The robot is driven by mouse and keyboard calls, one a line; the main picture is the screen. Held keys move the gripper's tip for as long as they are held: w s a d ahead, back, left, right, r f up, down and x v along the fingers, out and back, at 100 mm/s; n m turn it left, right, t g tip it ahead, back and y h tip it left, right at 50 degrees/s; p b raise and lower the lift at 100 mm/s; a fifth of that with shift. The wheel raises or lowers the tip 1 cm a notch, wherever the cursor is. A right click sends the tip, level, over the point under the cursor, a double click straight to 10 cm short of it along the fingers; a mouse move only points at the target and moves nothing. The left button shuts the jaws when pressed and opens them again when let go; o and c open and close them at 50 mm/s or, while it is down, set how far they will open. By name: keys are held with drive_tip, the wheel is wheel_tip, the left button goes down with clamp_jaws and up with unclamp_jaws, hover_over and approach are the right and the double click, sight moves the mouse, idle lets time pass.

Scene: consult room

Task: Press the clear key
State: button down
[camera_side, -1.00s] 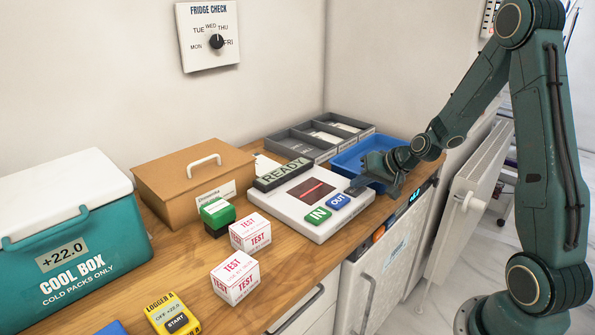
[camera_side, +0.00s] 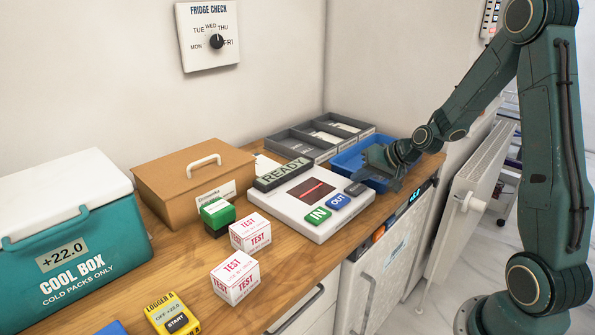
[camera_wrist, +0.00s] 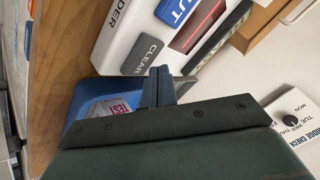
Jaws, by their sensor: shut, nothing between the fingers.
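The clear key (camera_wrist: 142,54) is a dark grey key lettered CLEAR on the white reader (camera_wrist: 112,30), in the wrist view. In the side view the key (camera_side: 355,189) sits at the reader's right end, beside the blue OUT key (camera_side: 338,202) and the green IN key (camera_side: 318,214). My gripper (camera_wrist: 158,82) is shut and empty, its fingertips close to the clear key in the wrist picture. In the side view my gripper (camera_side: 388,176) is over the blue tray, to the right of the key and apart from it. Its height over the key is hard to judge.
The blue tray (camera_side: 346,166) lies beneath my gripper; a TEST box (camera_wrist: 116,108) shows inside it. A READY display (camera_side: 283,174) stands behind the reader. Two TEST boxes (camera_side: 235,277), a green stamp (camera_side: 217,212) and a brown box (camera_side: 190,180) stand to the left.

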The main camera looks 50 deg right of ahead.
sight(359, 190)
drive_tip(key=shift+r, duration=2.5)
drive_tip(key=shift+s+a+r, duration=0.1)
drive_tip(key=shift+a+r, duration=0.05)
drive_tip(key=shift+a, duration=0.05)
drive_tip(key=s+a+r+n+g, duration=0.2)
drive_tip(key=s+a+r+n, duration=0.4)
drive_tip(key=s+a, duration=0.4)
drive_tip(key=s+a+r+n, duration=0.1)
drive_tip(key=s+a+r, duration=0.1)
drive_tip(key=s, duration=0.5)
drive_tip(key=s+a+r+g+h, duration=0.1)
drive_tip(key=s+a+r, duration=0.1)
drive_tip(key=s+a, duration=0.2)
drive_tip(key=shift+s+a+n+g, duration=0.2)
drive_tip(key=shift+s+n+g, duration=0.15)
drive_tip(key=shift+s, duration=1.15)
